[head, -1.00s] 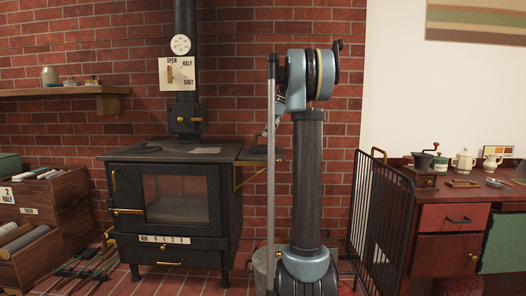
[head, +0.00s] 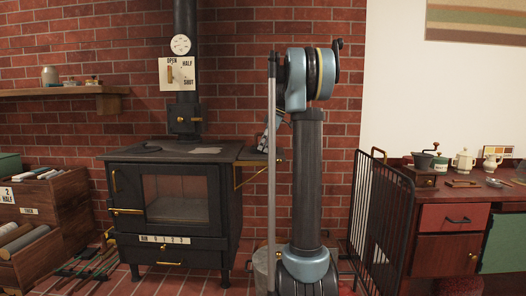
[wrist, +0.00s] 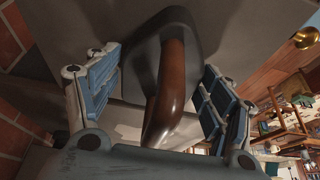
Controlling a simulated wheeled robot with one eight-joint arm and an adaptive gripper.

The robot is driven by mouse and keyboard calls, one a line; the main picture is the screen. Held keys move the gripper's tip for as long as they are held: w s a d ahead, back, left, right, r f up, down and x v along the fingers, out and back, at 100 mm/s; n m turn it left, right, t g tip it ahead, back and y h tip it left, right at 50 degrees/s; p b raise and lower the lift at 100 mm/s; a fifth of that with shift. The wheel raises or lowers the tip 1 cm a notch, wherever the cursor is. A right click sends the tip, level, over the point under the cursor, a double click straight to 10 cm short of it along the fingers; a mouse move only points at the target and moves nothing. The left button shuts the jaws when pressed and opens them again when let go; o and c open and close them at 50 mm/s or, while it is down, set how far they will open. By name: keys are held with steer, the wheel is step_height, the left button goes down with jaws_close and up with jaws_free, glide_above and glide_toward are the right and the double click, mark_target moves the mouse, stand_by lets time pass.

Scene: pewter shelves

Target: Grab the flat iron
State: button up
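The flat iron (wrist: 193,30) fills the middle of the wrist view, a dark body with a brown, curved handle (wrist: 165,85). My gripper (wrist: 160,98) is open, with one blue-padded finger on each side of the handle. A gap shows between the handle and each finger. The near end of the handle comes close to my palm. In the head view my gripper (head: 262,143) shows only in part, beside the right end of the stove. My arm's column and pole hide most of that spot, and I cannot make out the iron there.
The black stove (head: 170,200) stands against the brick wall, with a side shelf (head: 250,158) at its right. A black metal rack (head: 380,215) stands right of my arm. A red cabinet (head: 445,225) with several small items is at the far right. Wooden crates (head: 50,200) stand at the left.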

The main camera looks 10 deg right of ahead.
steer(key=c, duration=1.4)
steer(key=shift+r, duration=0.2)
